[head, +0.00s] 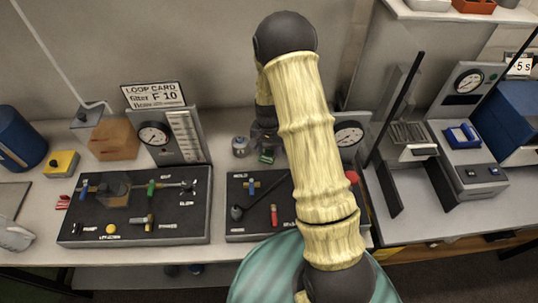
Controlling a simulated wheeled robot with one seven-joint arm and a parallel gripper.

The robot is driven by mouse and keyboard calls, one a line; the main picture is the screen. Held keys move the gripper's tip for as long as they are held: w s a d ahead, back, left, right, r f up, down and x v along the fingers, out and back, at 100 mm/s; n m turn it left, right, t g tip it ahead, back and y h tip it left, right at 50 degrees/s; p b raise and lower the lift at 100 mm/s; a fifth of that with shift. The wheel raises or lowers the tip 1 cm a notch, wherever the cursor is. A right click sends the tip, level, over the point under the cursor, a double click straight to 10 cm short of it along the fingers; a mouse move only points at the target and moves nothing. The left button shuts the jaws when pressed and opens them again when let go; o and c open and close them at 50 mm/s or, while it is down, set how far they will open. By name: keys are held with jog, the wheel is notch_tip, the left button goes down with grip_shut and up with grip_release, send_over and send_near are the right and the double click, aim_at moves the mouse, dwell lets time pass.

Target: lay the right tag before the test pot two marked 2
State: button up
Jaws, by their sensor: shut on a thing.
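My gripper (265,138) is at the back of the bench, left of my forearm, pointing down and partly hidden by my arm. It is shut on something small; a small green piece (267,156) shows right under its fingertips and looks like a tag. A small grey metal pot (240,146) stands just left of the gripper; its mark is too small to read. Any other pot behind my arm is hidden. Small red tags (63,201) lie at the left of the bench.
A black panel with valves (135,225) lies at left, and another panel (240,220) is partly under my arm. A loop card reading "filter F 10" (153,95) stands behind. Gauge stands (465,90) and a blue box (510,115) fill the right side.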

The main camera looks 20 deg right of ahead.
aim_at(269, 154)
jog(key=shift+f+p, duration=0.6)
jog(key=shift+f, duration=1.45)
jog(key=shift+f, duration=0.15)
jog(key=o, duration=0.9)
jog(key=shift+o, duration=0.2)
notch_tip(269, 154, up, 11)
jog(key=b, duration=0.3)
jog(key=shift+r, duration=0.7)
